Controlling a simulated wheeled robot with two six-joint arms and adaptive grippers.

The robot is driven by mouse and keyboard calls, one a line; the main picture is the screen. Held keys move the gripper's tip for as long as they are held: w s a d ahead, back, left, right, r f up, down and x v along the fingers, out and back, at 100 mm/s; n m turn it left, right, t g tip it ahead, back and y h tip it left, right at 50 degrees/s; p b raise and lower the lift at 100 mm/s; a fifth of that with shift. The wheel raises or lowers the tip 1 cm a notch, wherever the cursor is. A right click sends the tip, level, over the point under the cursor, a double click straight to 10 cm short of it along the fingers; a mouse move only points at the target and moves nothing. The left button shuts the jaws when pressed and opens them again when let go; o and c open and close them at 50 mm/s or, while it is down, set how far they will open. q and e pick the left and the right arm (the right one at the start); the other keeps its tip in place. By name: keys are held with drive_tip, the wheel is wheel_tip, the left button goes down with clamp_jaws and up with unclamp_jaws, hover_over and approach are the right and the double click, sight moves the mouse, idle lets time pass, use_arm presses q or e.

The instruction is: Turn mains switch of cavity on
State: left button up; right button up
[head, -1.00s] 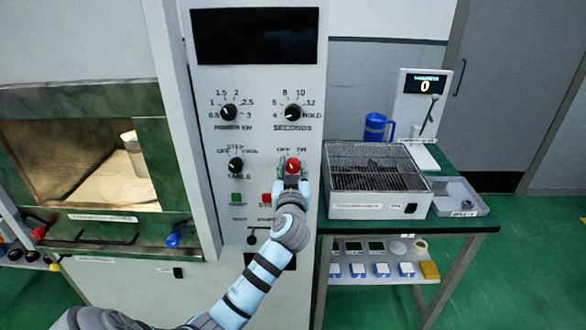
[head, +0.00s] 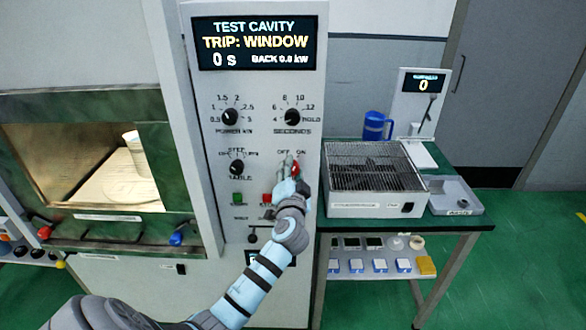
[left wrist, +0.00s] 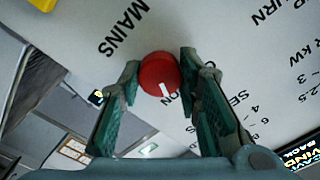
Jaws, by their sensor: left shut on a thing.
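The red mains switch knob (head: 295,170) is on the grey control panel (head: 219,85), under the OFF and ON labels. In the left wrist view the round knob (left wrist: 159,74) carries a white mark, with the word MAINS printed beside it. My left gripper (head: 289,163) is at the knob, its fingers on either side of it and shut on it. The display (head: 256,43) above is lit and reads TEST CAVITY, TRIP: WINDOW, 0 s, BACK 0.0 kW. My right gripper is not in view.
Black power (head: 230,117), seconds (head: 292,117) and table (head: 237,167) knobs are close by. Green (head: 238,198) and red (head: 268,199) buttons are below. The cavity (head: 80,165) at left holds a pale beaker (head: 134,150). A bench with a wire-topped box (head: 370,200) stands at right.

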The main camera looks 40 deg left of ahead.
use_arm(q)
drive_tip(key=shift+m, duration=0.6)
drive_tip(key=o, duration=1.1)
drive_tip(key=shift+o, duration=0.2)
drive_tip(key=v, duration=1.2)
drive_tip(key=shift+w, duration=0.15)
